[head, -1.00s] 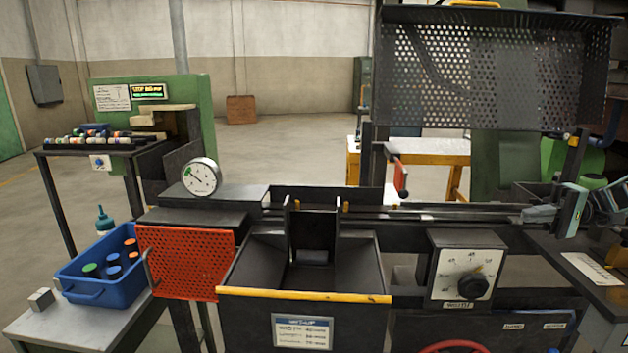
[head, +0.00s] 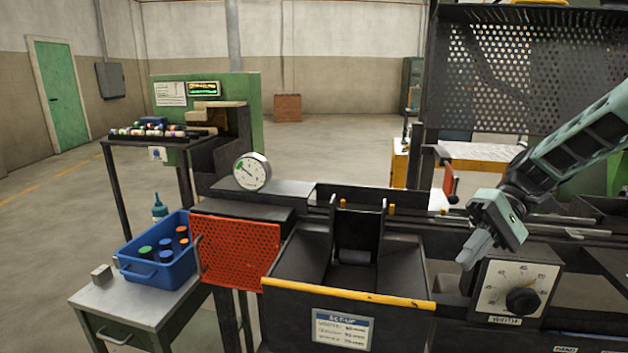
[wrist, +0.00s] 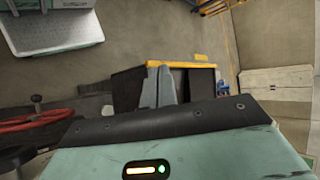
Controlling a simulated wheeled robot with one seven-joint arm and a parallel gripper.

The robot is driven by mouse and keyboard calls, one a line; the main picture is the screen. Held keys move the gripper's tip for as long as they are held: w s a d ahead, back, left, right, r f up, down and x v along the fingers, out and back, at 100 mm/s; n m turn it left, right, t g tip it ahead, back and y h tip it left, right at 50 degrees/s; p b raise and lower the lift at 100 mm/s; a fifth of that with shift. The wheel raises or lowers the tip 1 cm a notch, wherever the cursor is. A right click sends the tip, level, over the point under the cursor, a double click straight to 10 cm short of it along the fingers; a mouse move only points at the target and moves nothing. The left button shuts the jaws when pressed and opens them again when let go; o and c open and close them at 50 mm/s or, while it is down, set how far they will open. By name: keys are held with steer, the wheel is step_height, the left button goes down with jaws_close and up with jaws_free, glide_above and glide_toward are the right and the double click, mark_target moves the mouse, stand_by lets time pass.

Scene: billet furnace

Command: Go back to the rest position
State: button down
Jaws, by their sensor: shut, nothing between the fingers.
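My gripper (head: 472,256) is at the right in the head view, hanging at the end of my arm, fingers pointing down and left. It is shut and empty. It is in front of the rail and just left of the dial panel (head: 517,286). In the wrist view, the closed fingers (wrist: 158,87) show at the middle, with the yellow-edged black chute (wrist: 203,66) beyond them.
The black chute with a yellow front edge (head: 349,294) is left of my gripper. A perforated black guard (head: 500,75) stands up behind. A blue bin (head: 158,265) of capped cylinders, an orange mesh plate (head: 237,253) and a round gauge (head: 252,171) are farther left.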

steer(key=s+a+f+n+t+h, duration=0.2)
steer(key=s+a, duration=0.5)
steer(key=s, duration=0.4)
steer(key=s+a+f+n+t+h, duration=0.1)
steer(key=s+a+n+t+h, duration=0.2)
steer(key=s+a+h, duration=0.4)
steer(key=s+n, duration=0.1)
steer(key=s, duration=0.3)
steer(key=shift+s+a+f+n, duration=0.3)
steer(key=shift+s+a+f, duration=0.05)
steer(key=shift+a+f, duration=0.05)
steer(key=shift+a, duration=0.1)
